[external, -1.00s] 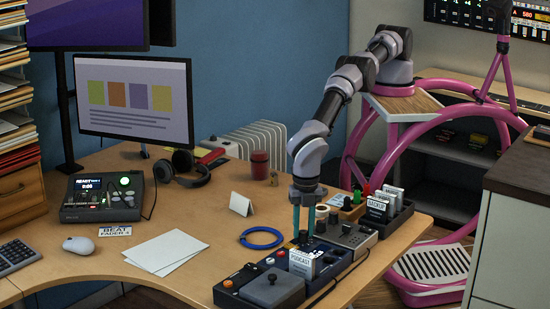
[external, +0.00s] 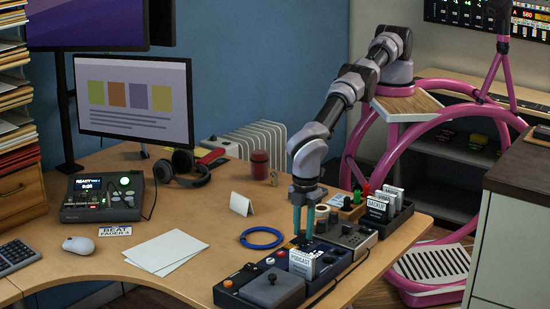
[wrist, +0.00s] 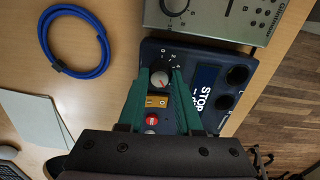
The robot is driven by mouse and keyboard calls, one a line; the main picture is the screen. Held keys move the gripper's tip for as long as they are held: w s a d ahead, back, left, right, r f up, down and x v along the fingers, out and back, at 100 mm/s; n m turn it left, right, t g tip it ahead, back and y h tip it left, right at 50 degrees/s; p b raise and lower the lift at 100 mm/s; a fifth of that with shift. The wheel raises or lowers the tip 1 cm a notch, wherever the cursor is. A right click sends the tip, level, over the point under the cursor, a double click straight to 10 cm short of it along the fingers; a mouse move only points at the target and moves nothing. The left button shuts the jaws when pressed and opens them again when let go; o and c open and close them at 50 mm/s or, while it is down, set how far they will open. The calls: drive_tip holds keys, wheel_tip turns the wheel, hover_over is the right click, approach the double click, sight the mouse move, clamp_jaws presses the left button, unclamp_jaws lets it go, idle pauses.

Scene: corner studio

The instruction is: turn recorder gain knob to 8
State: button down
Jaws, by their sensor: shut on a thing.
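The recorder is a dark blue box with a STOP screen (wrist: 203,90) in the wrist view. Its gain knob (wrist: 160,77) is round and dark with a pale top and a small red mark. The scale digits 0, 2 and 4 show beside it; the rest of the scale is hidden by a finger or too small to read. My gripper (wrist: 160,79) has its teal fingers shut on the knob, one on each side. In the external view my gripper (external: 303,235) points straight down onto the recorder (external: 326,252), and its fingers hide the knob.
A grey device (wrist: 215,15) with its own knob adjoins the recorder. A blue cable coil (external: 262,238) and a white tent card (external: 241,204) lie on the desk to the left. A dark box with a grey lid (external: 272,288) stands in front. Card holders (external: 385,205) stand behind at right.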

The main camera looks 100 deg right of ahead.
sight(307, 239)
drive_tip(key=shift+m, duration=0.3)
idle(0.4)
drive_tip(key=c, duration=0.6)
unclamp_jaws()
wheel_tip(307, 239, up, 11)
drive_tip(key=shift+s+a+f, duration=0.1)
